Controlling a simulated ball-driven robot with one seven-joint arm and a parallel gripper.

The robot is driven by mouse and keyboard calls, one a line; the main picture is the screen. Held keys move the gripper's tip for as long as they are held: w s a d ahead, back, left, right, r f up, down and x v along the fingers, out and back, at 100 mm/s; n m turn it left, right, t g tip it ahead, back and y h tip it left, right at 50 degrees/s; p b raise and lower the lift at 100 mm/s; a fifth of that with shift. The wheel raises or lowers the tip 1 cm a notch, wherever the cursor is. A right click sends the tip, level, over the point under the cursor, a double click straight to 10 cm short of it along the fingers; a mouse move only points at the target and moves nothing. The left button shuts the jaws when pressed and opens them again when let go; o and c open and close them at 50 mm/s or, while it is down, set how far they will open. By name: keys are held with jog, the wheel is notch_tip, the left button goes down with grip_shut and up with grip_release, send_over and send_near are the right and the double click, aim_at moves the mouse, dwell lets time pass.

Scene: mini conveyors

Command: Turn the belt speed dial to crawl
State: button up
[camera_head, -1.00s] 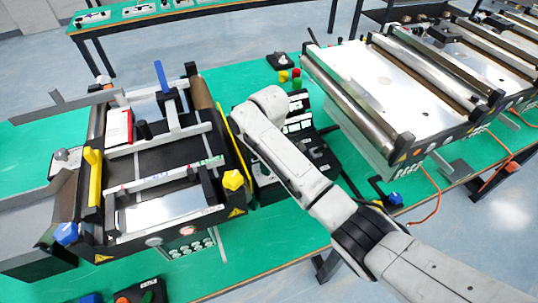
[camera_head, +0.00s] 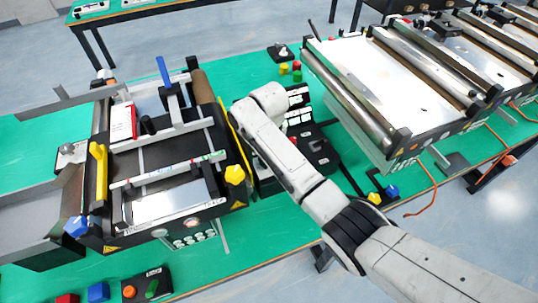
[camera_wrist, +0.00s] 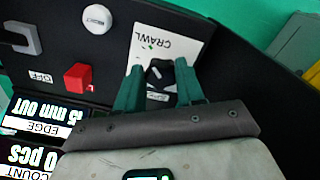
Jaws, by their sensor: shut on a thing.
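The belt speed dial (camera_wrist: 158,74) is a small black knob on a white plate (camera_wrist: 178,45) in the wrist view. The plate carries the word CRAWL beyond the knob, and part of another label shows near the jaws. My gripper (camera_wrist: 160,70) has green fingers, shut on the knob from both sides. The pale pointer mark on the knob is small, so I cannot tell exactly where it points. In the head view the black control console (camera_head: 317,150) stands beside the conveyor, and my arm hides the dial and fingertips.
A mini conveyor (camera_head: 160,155) stands left of my arm, another (camera_head: 400,85) right.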

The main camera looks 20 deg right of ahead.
jog(key=o, duration=1)
jog(key=shift+o, duration=0.2)
jog(key=shift+r, duration=0.15)
notch_tip(320, 180, up, 11)
jog(key=shift+f, duration=0.2)
